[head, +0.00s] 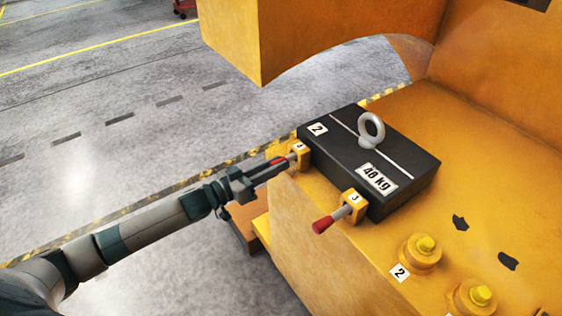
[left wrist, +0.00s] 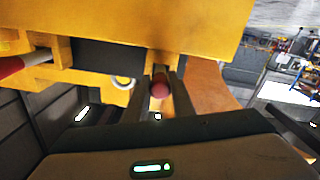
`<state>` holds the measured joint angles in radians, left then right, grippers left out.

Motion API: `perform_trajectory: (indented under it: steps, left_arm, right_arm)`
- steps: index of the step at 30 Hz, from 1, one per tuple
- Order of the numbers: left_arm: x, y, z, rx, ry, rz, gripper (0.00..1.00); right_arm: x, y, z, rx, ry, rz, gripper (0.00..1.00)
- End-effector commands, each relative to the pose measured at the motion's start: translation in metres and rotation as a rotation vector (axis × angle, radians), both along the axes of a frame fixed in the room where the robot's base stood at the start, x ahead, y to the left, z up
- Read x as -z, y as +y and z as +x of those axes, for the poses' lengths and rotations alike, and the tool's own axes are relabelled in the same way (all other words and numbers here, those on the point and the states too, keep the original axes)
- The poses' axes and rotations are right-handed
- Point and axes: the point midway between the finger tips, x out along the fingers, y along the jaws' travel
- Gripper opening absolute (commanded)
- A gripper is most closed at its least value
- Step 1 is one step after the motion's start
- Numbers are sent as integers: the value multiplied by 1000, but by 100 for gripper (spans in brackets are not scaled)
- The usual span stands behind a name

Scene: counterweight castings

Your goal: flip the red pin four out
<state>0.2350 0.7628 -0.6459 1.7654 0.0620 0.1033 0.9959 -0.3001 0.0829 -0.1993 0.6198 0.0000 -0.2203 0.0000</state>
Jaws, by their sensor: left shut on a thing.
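The red pin four (head: 278,160) sits at the yellow bracket labelled 4 (head: 299,150), at the left corner of the black 40 kg casting (head: 367,160). My left gripper (head: 270,168) is shut on the red handle of this pin, with the pin's grey shaft at the bracket. In the left wrist view the round red handle end (left wrist: 160,86) shows between the two fingers. Pin three (head: 323,224), also red-handled, sticks out of the bracket labelled 3 (head: 354,203). It also shows at the left of the left wrist view (left wrist: 14,66). My right gripper is not in view.
The casting lies on a yellow machine deck and bears a grey lifting eye (head: 371,130). Yellow bosses (head: 421,252) stand at the lower right, one beside a label 2. A large yellow block (head: 318,35) rises behind. Open grey floor (head: 120,140) lies left.

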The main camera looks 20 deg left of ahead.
Motion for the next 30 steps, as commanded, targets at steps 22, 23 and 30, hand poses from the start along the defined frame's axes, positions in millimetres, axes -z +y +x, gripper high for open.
perform_trajectory:
  steps: [22,23,30]
  left_arm:
    - [1,17,-22,0,2,3,41]
    - [0,17,-22,0,1,2,41]
    - [1,18,-23,0,1,2,41]
  right_arm:
    - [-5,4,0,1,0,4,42]
    - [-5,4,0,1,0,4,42]
    - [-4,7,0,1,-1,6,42]
